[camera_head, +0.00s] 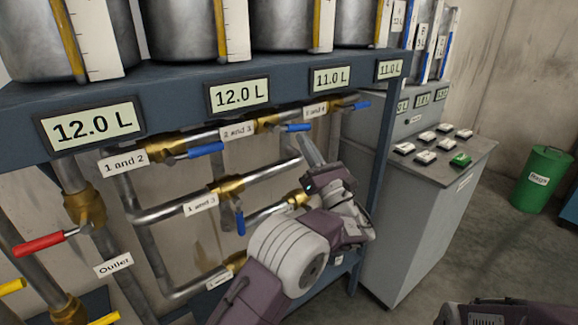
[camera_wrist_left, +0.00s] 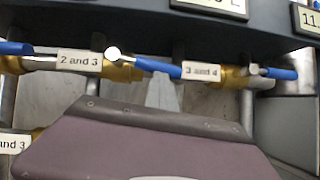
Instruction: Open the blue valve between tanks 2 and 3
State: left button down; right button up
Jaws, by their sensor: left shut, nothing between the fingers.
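The blue valve handle (camera_head: 297,128) labelled "2 and 3" (camera_head: 238,130) sits on a brass valve body (camera_head: 267,123) on the upper pipe. It points right, roughly along the pipe. In the left wrist view the same handle (camera_wrist_left: 158,66) runs right from its brass body (camera_wrist_left: 122,70), sloping slightly down. My left gripper (camera_head: 311,150) is shut and empty, its fingertips just below the handle's right end. The fingers (camera_wrist_left: 164,92) point up toward the handle in the left wrist view; whether they touch it I cannot tell. My right gripper is not in view.
Blue handles "1 and 2" (camera_head: 205,150) and "3 and 4" (camera_head: 357,106) flank it; "1 and 3" (camera_head: 240,222) hangs down. A red handle (camera_head: 38,244) is at left. The tank shelf (camera_head: 170,97) overhangs the pipes. A grey console (camera_head: 425,210) stands right.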

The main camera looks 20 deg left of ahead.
pick_arm(q)
jog(key=shift+w+d+r+n, duration=0.15)
jog(key=shift+w+r+n, duration=0.2)
jog(key=shift+r, duration=0.3)
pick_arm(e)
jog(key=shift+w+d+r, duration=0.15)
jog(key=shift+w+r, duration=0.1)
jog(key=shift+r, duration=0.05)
